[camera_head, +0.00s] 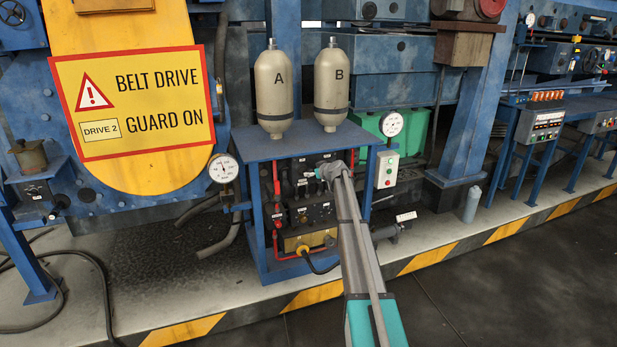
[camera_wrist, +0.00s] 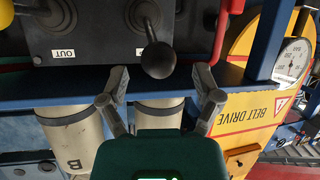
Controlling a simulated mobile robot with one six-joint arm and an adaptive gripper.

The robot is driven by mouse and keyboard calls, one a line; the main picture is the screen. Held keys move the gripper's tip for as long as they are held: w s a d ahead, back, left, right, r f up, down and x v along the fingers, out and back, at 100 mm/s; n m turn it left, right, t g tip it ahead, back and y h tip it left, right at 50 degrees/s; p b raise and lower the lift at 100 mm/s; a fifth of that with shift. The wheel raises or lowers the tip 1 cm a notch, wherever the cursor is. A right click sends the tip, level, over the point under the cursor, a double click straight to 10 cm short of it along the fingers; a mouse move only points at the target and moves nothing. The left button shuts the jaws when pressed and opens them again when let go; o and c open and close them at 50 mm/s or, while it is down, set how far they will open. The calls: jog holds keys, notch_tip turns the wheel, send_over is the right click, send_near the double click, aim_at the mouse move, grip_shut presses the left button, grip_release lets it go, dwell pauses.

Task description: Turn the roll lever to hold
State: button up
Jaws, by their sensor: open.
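A lever with a round black knob (camera_wrist: 158,60) stands out from a dark panel (camera_wrist: 90,45) in the wrist view. The knob appears between and just beyond the fingertips of my gripper (camera_wrist: 159,76), which is open and empty. A label behind the knob is partly hidden, so I cannot read this lever's setting or confirm that it is the roll lever. In the head view my gripper (camera_head: 328,172) is at the upper part of the panel (camera_head: 311,212) under the blue stand, and it hides part of the levers there.
A second lever (camera_wrist: 56,14) stands left in the wrist view, near an upside-down OUT label. The blue stand's top (camera_head: 305,141) carries cylinders A (camera_head: 272,95) and B (camera_head: 331,95). Gauges (camera_head: 223,168) and a push-button box (camera_head: 386,169) flank it. Dark floor (camera_head: 500,285) lies clear at right.

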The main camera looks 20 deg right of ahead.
jog(key=shift+b+x, duration=0.3)
jog(key=shift+x, duration=0.85)
grip_shut()
